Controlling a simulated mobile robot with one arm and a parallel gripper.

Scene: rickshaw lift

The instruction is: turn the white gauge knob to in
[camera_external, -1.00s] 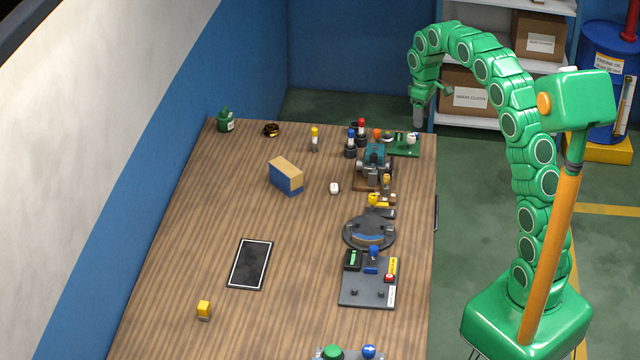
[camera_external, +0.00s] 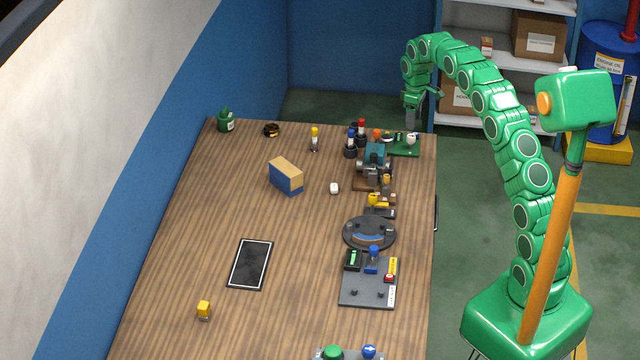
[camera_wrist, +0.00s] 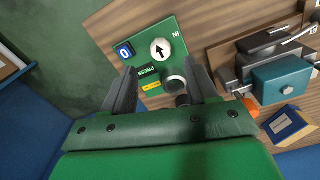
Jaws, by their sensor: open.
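The white gauge knob (camera_wrist: 160,50) sits on a green panel (camera_wrist: 182,30) and carries a black arrow. In the wrist view the panel also bears the letters "IN", a blue tile marked 0, a "PRESS" label and a grey round part. In the external view the white knob (camera_external: 411,139) is on the green panel (camera_external: 402,151) at the table's far right corner. My gripper (camera_wrist: 165,75) is open and empty, its fingers pointing toward the panel with the knob beyond the fingertips. In the external view my gripper (camera_external: 411,122) hangs above the panel.
A teal vise (camera_wrist: 280,78) stands right of the panel in the wrist view. Several bottles, including a red-capped one (camera_external: 361,130), stand left of the panel in the external view. The wooden table (camera_external: 210,240) is largely clear on its left side.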

